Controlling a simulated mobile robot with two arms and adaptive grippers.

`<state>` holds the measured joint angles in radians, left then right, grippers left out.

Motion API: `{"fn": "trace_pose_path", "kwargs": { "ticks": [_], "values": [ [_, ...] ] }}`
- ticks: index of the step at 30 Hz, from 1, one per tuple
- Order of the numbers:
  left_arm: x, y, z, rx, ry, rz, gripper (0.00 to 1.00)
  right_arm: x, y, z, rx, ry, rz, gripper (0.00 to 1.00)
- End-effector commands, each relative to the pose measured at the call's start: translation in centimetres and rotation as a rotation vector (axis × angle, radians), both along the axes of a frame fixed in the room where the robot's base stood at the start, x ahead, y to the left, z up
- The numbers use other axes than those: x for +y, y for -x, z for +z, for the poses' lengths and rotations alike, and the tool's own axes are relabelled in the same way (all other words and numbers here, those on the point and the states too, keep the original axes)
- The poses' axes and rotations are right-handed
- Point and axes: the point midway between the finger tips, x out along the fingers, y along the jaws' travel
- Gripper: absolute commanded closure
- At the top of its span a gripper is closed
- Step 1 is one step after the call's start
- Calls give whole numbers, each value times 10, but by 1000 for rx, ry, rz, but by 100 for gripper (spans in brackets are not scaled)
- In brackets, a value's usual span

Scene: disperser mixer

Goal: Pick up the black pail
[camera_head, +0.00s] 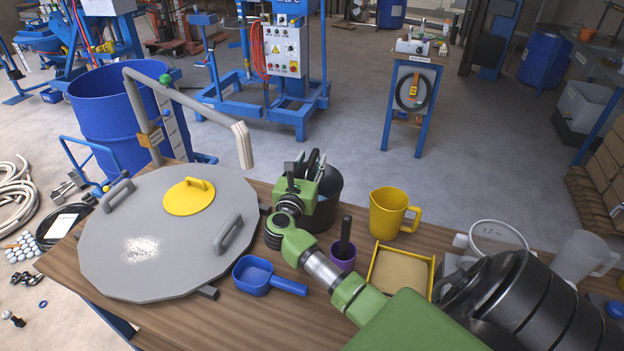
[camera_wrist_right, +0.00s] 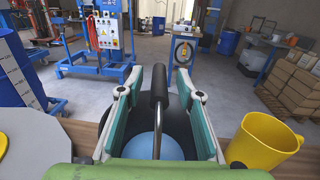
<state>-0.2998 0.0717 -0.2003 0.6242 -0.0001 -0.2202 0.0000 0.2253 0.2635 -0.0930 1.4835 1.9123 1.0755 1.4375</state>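The black pail (camera_head: 333,190) stands on the wooden table, right of the large grey lid. My right gripper (camera_head: 311,164) is over the pail and hides part of it. In the wrist view, the dark pail (camera_wrist_right: 181,132) is below the fingers, with a blue round surface inside. A black handle (camera_wrist_right: 158,88) rises between the two teal-padded fingers of my right gripper (camera_wrist_right: 160,82). The fingers look apart, with gaps on both sides of the handle; I cannot see contact. My left gripper is not in view.
A yellow jug (camera_head: 387,212) stands close to the pail's right. A purple cup (camera_head: 343,257), a blue scoop (camera_head: 262,276) and a yellow-edged tray (camera_head: 431,265) lie nearer. The grey lid (camera_head: 130,245) and its bent pipe (camera_head: 196,108) are left. Free floor lies behind the table.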

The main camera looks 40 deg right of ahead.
Motion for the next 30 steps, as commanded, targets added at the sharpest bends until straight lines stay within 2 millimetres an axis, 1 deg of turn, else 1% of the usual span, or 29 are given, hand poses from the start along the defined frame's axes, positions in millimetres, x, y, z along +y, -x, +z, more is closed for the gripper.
{"fn": "trace_pose_path", "kwargs": {
  "ticks": [1,4,11,12,13,14,15,16,20,21,27,30],
  "values": [
    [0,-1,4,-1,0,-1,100,-5,-4,2,0,2,0,67],
    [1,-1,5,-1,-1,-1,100,-11,-8,1,0,0,1,67],
    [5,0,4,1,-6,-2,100,-12,-9,-1,-1,-2,1,67],
    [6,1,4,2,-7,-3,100,-12,-9,-1,-1,-2,1,72],
    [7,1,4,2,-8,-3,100,-12,-9,-1,-1,-2,1,80],
    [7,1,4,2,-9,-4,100,-12,-9,-1,-1,-2,1,87],
    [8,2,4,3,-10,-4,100,-12,-9,-1,-1,-2,1,98],
    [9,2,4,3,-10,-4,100,-12,-9,-1,-1,-2,1,100],
    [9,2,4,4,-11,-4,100,-12,-8,-1,0,-1,1,100],
    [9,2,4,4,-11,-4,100,-13,-9,3,-7,3,1,100],
    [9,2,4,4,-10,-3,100,-13,-9,4,-7,3,1,100],
    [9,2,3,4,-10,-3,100,-13,-9,9,-8,2,1,100]
  ]
}}
